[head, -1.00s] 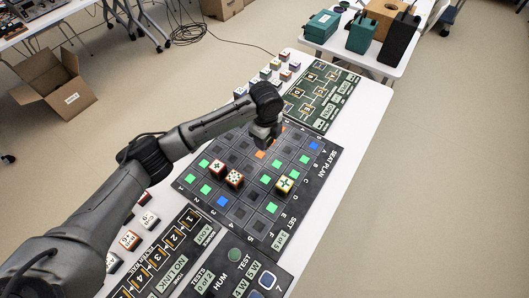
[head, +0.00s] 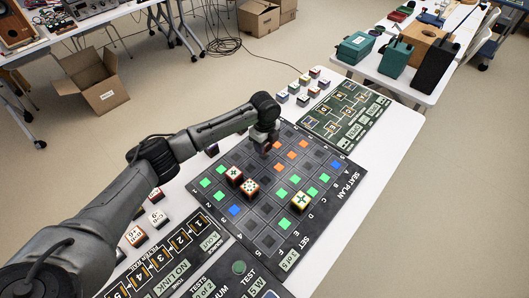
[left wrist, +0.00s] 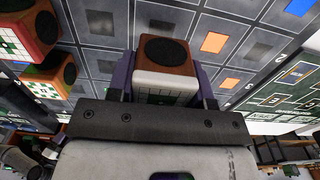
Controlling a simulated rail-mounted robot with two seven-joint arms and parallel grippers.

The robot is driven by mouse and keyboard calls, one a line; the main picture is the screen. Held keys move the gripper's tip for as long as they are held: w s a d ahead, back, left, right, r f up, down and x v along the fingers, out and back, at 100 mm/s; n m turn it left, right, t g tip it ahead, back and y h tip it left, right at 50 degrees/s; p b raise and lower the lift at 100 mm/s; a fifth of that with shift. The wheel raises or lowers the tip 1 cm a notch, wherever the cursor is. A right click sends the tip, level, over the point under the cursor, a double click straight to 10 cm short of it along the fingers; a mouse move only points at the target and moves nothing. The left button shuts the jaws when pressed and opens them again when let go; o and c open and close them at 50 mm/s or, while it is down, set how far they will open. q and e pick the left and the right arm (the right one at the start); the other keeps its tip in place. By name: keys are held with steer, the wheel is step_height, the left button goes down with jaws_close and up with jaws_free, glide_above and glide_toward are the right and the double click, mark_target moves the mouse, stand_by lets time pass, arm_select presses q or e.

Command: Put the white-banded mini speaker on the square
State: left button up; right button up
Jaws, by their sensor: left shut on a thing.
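My left gripper (head: 264,145) is over the far left part of the dark seat plan board (head: 268,243). In the left wrist view, the left gripper (left wrist: 165,85) is shut on a brown mini speaker (left wrist: 163,52) with a black round driver and a white band, held between purple pads. The speaker is mostly hidden by the gripper in the head view. Orange squares (head: 291,155), green squares (head: 205,183) and blue squares (head: 234,210) mark the board. I cannot tell whether the held speaker touches the board.
Two red-sided speakers (head: 251,188) and a yellow-sided one (head: 299,202) stand on the board. More small speakers (head: 304,80) stand at the table's far end, others (head: 157,219) near my arm. Many board squares are bare. A second table (head: 420,85) holds cases.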

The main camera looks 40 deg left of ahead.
mark_target(265, 156)
arm_select(q)
steer(key=shift+f, duration=0.4)
step_height(265, 156, down, 3)
steer(key=shift+f+b, duration=0.2)
steer(key=shift+b, duration=0.65)
steer(key=o, duration=1)
steer(key=shift+f, duration=0.1)
steer(key=shift+c, duration=0.2)
